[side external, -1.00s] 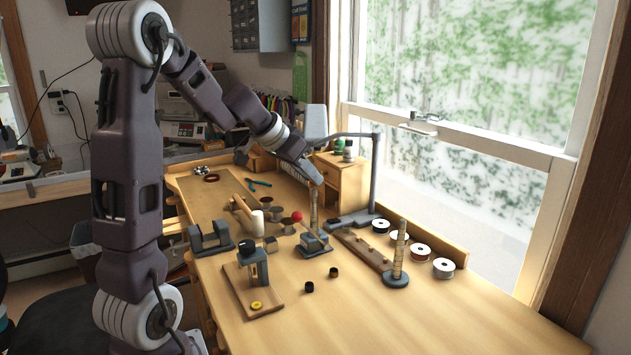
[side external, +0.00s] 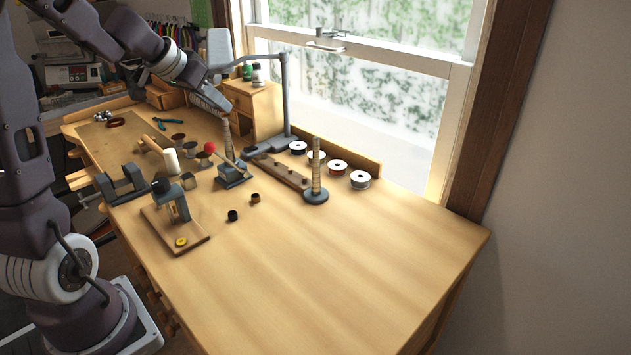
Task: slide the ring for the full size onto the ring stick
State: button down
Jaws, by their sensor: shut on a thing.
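My gripper (side external: 226,110) points down at the far side of the bench, right at the top of a thin upright stick (side external: 228,137) on a grey block base (side external: 232,174). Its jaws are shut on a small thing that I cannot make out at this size. A second upright stick (side external: 316,163), tan and banded, stands on a round grey base (side external: 315,196) further right. I cannot tell surely which is the ring stick. Two small dark rings lie apart on the bench, a black one (side external: 232,215) and a brown one (side external: 255,198).
A wooden strip (side external: 285,175) with small pieces lies between the sticks. Several spools (side external: 337,168) line the back edge. A lamp (side external: 285,95) stands behind. A small press on a board (side external: 178,215) and a vise (side external: 120,185) stand left. The bench's right front is clear.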

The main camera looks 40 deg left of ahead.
jog(key=w+d+r+m+h, duration=0.2)
jog(key=w+d+m, duration=0.1)
jog(key=w+d, duration=0.55)
jog(key=m+h, duration=0.2)
jog(key=m, duration=0.1)
send_over(316, 168)
jog(key=shift+s+a+f, duration=0.15)
jog(key=shift+a+f, duration=0.05)
jog(key=shift+f, duration=0.4)
jog(key=shift+s+a+f, duration=0.15)
jog(key=shift+f, duration=0.5)
jog(key=shift+s+a+f, duration=0.15)
jog(key=shift+a+f, duration=0.05)
jog(key=shift+f, duration=0.4)
jog(key=shift+f, duration=1.65)
jog(key=c, duration=1.2)
grip_release()
jog(key=shift+o, duration=0.2)
